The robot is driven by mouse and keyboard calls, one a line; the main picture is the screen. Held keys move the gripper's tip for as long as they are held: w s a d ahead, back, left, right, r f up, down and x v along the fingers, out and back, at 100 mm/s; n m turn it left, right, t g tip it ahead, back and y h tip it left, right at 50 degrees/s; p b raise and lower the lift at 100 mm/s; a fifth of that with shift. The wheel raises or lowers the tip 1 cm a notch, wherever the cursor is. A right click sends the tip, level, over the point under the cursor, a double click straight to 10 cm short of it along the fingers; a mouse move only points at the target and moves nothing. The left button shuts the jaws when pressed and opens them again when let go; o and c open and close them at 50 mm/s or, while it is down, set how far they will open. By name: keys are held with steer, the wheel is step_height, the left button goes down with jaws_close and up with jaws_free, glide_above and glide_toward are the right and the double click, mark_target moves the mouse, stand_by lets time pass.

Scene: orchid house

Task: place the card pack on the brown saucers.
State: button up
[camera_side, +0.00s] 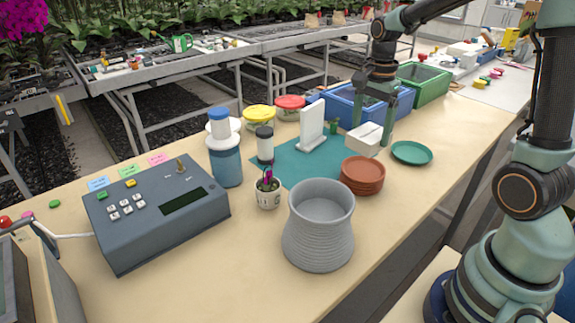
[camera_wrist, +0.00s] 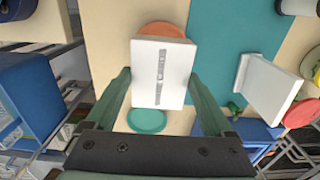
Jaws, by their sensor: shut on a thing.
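The card pack is a white box (camera_side: 363,139) held between the fingers of my gripper (camera_side: 373,134). In the wrist view the white pack (camera_wrist: 158,50) fills the space between the two green fingers (camera_wrist: 160,76), with a grey printed strip along its face. The brown saucers (camera_side: 362,182) are a round stack on the table, just below the pack in the side view. In the wrist view the saucers (camera_wrist: 162,28) show past the pack's far end, partly hidden by it. The pack is held above the table and looks apart from the stack.
A green dish (camera_side: 411,153) lies right of the saucers. A grey ribbed pot (camera_side: 319,235) stands in front. A white upright stand (camera_side: 312,128) is on the teal mat (camera_side: 285,167). Blue (camera_side: 340,103) and green (camera_side: 436,88) crates stand behind. The table's right front is clear.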

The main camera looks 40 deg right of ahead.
mark_target(370, 133)
steer(key=shift+f, duration=3.15)
steer(key=o, duration=1.2)
steer(key=shift+f, duration=0.15)
steer(key=shift+o, duration=0.2)
step_height(370, 133, up, 12)
steer(key=shift+a+r, duration=0.1)
steer(key=shift+r, duration=0.15)
steer(key=s+a+r+n+t, duration=0.1)
steer(key=s+a+n+t, duration=0.4)
steer(key=a+n, duration=0.6)
steer(key=shift+s+a+r+n+t, duration=0.35)
steer(key=shift+s+n, duration=0.9)
steer(key=shift+n, duration=2.25)
